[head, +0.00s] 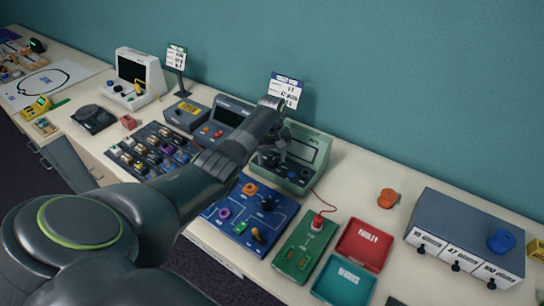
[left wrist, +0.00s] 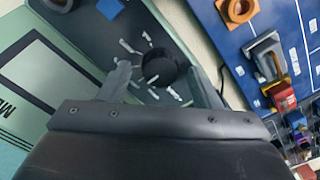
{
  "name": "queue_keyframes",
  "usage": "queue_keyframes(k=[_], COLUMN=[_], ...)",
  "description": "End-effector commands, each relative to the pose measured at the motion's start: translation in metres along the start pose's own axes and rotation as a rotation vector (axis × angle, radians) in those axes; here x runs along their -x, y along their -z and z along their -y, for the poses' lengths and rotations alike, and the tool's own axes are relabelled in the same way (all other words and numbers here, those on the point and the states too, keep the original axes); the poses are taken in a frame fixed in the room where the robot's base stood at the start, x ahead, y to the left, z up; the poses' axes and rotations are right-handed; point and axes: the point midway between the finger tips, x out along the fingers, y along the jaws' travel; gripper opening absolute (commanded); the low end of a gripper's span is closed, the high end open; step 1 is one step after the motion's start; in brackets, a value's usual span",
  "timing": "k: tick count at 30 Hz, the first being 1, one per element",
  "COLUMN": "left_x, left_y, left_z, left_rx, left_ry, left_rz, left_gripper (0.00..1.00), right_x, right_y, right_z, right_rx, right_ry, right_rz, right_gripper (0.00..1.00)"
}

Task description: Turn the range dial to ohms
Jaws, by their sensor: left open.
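The green multimeter (head: 318,150) stands on the table near the back wall, with its screen facing up and forward. Its black round range dial (left wrist: 160,68) shows in the left wrist view, ringed by white marks on a dark face. I cannot tell which mark the dial points to. My left gripper (head: 272,155) is over the front of the meter. In the left wrist view its open fingers (left wrist: 163,82) are at either side of the dial; contact cannot be told. In the head view the gripper hides part of the meter's face. My right gripper is not in view.
A sign (head: 285,90) stands behind.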

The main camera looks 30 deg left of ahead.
Motion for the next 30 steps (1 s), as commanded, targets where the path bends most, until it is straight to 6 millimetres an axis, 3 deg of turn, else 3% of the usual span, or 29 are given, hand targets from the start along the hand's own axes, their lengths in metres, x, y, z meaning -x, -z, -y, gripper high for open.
queue_keyframes(k=[10,20,30], left_x=[-0.0031,-0.0028,-0.0009], left_y=[0.0000,0.0000,0.0001], left_z=[-0.0002,-0.0001,-0.0003], left_rx=[-0.001,-0.001,0.054], left_ry=[0.000,0.000,0.000], left_rz=[-0.001,0.000,0.000], left_gripper=[0.57,0.14,0.13], right_x=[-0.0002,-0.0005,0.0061], right_y=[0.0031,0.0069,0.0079], right_z=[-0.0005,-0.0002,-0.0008], right_rx=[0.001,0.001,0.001], right_ry=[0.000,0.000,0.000], right_rz=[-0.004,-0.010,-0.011], right_gripper=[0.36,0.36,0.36])
